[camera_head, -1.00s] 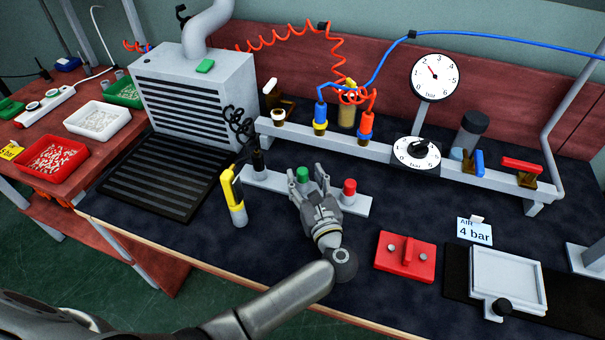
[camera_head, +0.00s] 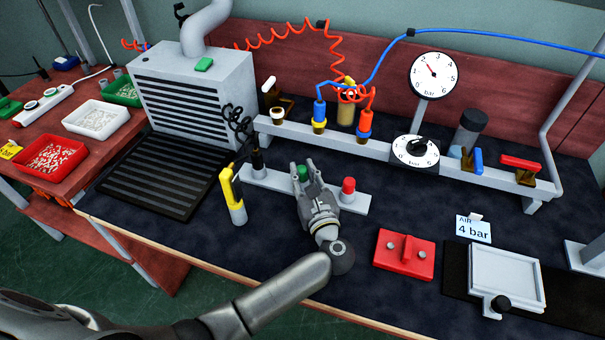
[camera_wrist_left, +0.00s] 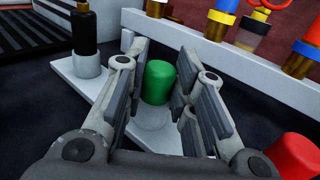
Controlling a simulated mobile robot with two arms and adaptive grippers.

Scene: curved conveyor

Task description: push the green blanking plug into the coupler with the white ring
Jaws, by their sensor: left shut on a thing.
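The green blanking plug (camera_head: 302,172) stands upright at its place on the light grey strip (camera_head: 265,181). My left gripper (camera_head: 308,180) is shut on it, with a finger on either side; the wrist view shows the plug (camera_wrist_left: 159,82) between the finger pads, its lower part pale grey. The coupler with the white ring (camera_head: 277,115) is at the left end of the raised grey rail, behind and left of the gripper. Its opening is too small to make out. My right gripper is not in view.
On the same strip, a red plug (camera_head: 348,188) stands close to the right and a black fitting (camera_head: 258,160) to the left. A yellow tool (camera_head: 233,195) stands at the left. Hoses join two couplers on the rail (camera_head: 375,147). A red block (camera_head: 404,256) lies at the right.

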